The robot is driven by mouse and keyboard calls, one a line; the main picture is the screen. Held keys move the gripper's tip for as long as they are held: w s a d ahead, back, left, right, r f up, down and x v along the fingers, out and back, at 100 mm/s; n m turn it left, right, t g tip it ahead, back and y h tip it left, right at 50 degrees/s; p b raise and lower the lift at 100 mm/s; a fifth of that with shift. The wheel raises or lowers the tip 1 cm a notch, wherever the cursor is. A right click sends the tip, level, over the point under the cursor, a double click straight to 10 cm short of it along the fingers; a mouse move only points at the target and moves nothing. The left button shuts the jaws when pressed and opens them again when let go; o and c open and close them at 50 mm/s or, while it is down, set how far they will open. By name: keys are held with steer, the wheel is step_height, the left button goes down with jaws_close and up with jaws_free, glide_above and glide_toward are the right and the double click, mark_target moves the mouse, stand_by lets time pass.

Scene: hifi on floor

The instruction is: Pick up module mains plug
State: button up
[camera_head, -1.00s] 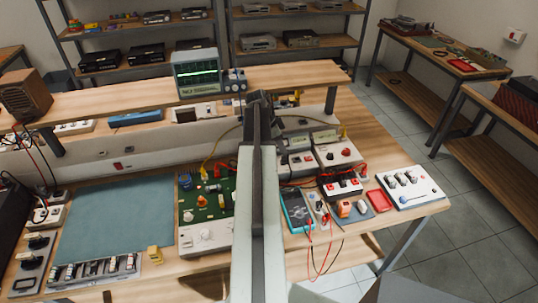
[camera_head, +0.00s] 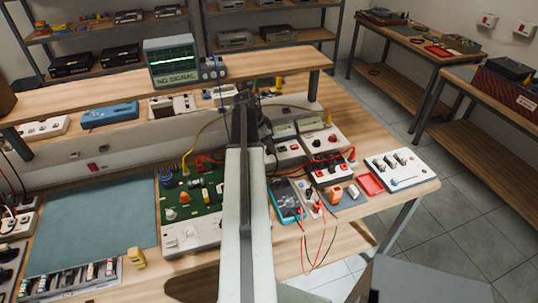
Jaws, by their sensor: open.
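My arm reaches away from me over the bench, and my gripper (camera_head: 245,108) is the dark end near the back of the bench. It is open, and its fingertips are small and partly hidden by my own arm. I cannot tell for sure which plug is the module mains plug. An orange plug-like piece (camera_head: 336,193) and a white one (camera_head: 354,191) sit on a small grey mat right of the arm. Plugs in sockets (camera_head: 9,220) show at the left edge. My gripper is apart from all of these.
A green circuit board (camera_head: 191,203) lies left of my arm, with a blue-grey mat (camera_head: 90,225) beyond it. A blue multimeter (camera_head: 286,198) with red leads, a red tray (camera_head: 370,184) and a white switch panel (camera_head: 402,167) lie right. An oscilloscope (camera_head: 170,62) stands on the raised shelf.

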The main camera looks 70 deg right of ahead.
jaws_close()
